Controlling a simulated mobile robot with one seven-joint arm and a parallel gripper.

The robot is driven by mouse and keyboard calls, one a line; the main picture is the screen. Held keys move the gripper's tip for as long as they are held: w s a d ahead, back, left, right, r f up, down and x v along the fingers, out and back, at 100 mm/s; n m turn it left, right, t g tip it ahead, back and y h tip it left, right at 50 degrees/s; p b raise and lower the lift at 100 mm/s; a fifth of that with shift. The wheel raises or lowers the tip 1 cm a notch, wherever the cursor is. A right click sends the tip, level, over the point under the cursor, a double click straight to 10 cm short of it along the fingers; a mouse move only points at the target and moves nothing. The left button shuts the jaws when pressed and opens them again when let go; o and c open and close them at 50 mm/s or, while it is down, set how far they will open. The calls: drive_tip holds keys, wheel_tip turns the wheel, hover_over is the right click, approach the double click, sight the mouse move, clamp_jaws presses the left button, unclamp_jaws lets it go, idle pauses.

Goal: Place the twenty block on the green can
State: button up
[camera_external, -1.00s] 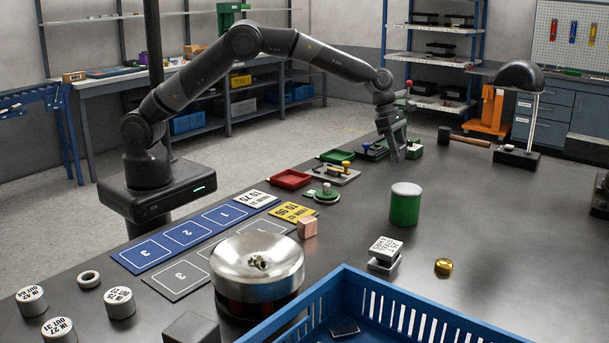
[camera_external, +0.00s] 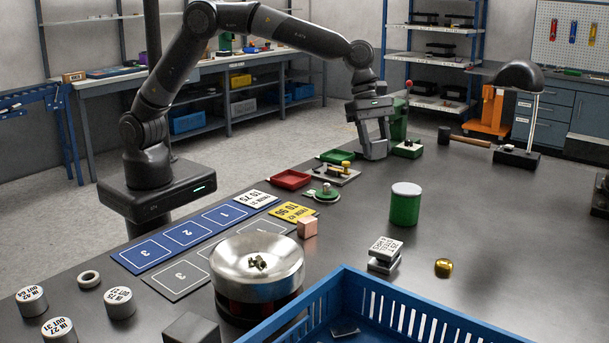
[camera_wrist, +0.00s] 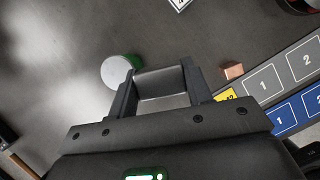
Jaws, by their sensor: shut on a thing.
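My gripper (camera_external: 373,152) is shut on a grey block (camera_wrist: 162,84), which shows between the fingers in the wrist view. No number can be read on the block from here. It is hard to make out in the external view. The green can (camera_external: 405,208) stands upright on the dark table with a pale, bare lid. In the external view it is to the right of and nearer than my gripper. In the wrist view the green can (camera_wrist: 122,70) is just beyond the left finger.
A white printed block (camera_external: 385,249) and a gold piece (camera_external: 444,267) lie near the can. A red tray (camera_external: 291,179) is left. The table right of the can is clear.

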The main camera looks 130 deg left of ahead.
drive_tip(key=a+f, duration=0.2)
drive_tip(key=a, duration=0.1)
drive_tip(key=w+a+f, duration=0.1)
drive_tip(key=a+f, duration=0.1)
drive_tip(key=a, duration=0.1)
drive_tip(key=a+f, duration=0.2)
drive_tip(key=a, duration=0.2)
drive_tip(key=shift+w, duration=0.35)
drive_tip(key=shift+a+f, duration=0.1)
drive_tip(key=shift+f, duration=1.95)
drive_tip(key=shift+f, duration=0.15)
drive_tip(key=o, duration=1.4)
drive_tip(key=shift+c, duration=0.2)
